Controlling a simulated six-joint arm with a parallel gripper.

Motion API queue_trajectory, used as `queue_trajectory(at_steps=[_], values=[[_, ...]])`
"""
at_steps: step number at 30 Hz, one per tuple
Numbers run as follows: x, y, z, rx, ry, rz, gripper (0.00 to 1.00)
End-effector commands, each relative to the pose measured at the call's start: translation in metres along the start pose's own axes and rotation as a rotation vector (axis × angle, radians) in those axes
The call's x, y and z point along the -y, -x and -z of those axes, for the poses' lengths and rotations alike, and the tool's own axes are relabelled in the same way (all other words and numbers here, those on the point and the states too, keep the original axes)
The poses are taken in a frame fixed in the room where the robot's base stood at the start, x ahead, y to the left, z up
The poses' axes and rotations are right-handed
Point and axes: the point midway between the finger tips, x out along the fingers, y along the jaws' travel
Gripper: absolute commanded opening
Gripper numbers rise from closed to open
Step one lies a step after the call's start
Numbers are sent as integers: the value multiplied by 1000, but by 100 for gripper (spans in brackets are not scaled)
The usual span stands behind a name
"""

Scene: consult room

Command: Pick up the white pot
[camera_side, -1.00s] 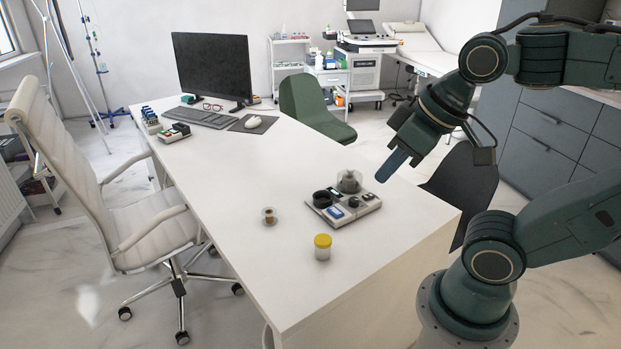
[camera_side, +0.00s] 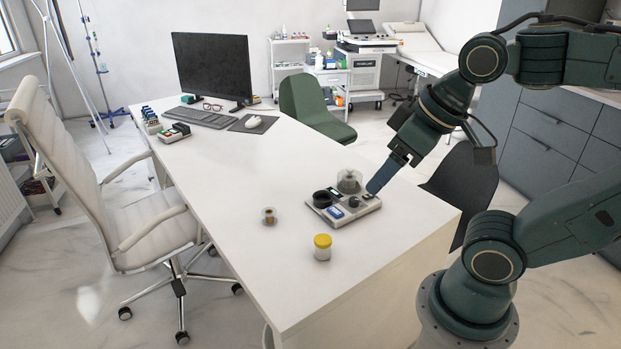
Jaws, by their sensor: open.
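A small white pot (camera_side: 322,253) with a yellow lid stands upright on the white desk, near its front right part. My gripper (camera_side: 373,189) is open and empty, with its blue-grey fingers seen edge-on and pointing down to the left. The fingertips are up and to the right of the pot, apart from it. They overlap the right edge of a grey device in the picture; I cannot tell whether they touch it.
The grey device (camera_side: 333,222) with a dark cup and a clear dome stands just behind the pot. A small clear jar with brown contents (camera_side: 268,217) stands to the left. The desk (camera_side: 290,290) is bare in front of the pot. A monitor (camera_side: 211,67) stands at the back.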

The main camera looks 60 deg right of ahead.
Motion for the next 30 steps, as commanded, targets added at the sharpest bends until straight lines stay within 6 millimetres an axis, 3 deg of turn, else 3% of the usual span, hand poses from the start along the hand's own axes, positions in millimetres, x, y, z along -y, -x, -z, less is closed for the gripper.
queue_trajectory(at_steps=[14,30], values=[[-5,-11,13,40,-108,-13,66],[-35,-80,60,195,-602,-99,66]])
